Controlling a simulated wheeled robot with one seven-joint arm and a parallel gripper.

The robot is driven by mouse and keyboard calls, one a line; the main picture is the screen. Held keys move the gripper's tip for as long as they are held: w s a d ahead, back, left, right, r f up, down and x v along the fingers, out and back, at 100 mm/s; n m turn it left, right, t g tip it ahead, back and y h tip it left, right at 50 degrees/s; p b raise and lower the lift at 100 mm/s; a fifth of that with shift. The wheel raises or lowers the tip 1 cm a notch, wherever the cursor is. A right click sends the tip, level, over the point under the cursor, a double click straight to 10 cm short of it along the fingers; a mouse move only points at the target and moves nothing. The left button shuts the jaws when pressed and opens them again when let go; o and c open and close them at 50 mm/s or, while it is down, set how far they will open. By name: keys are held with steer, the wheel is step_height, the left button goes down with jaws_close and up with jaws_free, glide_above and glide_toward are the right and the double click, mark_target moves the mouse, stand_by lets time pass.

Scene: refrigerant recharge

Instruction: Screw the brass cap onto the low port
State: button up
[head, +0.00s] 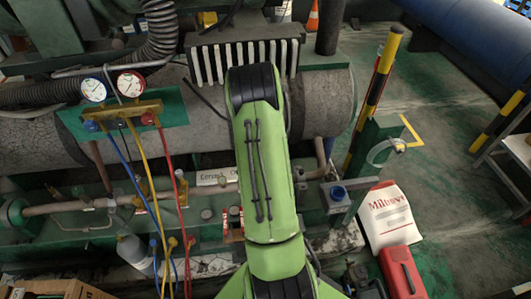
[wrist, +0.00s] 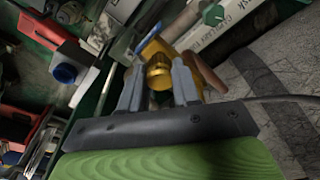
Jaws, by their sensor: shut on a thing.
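My gripper (wrist: 158,88) is shut in the wrist view, its two grey fingers on either side of a round brass cap (wrist: 158,74). Right behind the cap is a yellow-brass fitting (wrist: 160,47) with a blue handle beside it, apparently the low port. The cap lines up with this fitting, but I cannot tell whether they touch or whether any thread is engaged. In the head view my green arm covers the gripper, the cap and the fitting.
The gauge manifold (head: 122,115) hangs at left with blue, yellow and red hoses. A white sack (head: 388,215) and red case (head: 401,272) stand at right.

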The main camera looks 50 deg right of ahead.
steer(key=shift+a+m, duration=0.1)
steer(key=shift+m, duration=0.4)
steer(key=shift+f, duration=0.1)
steer(key=m, duration=0.3)
steer(key=shift+m+g, duration=0.3)
steer(key=shift+w+m+b, duration=0.1)
steer(key=shift+m+b, duration=0.25)
steer(key=shift+m, duration=0.55)
steer(key=o, duration=1.1)
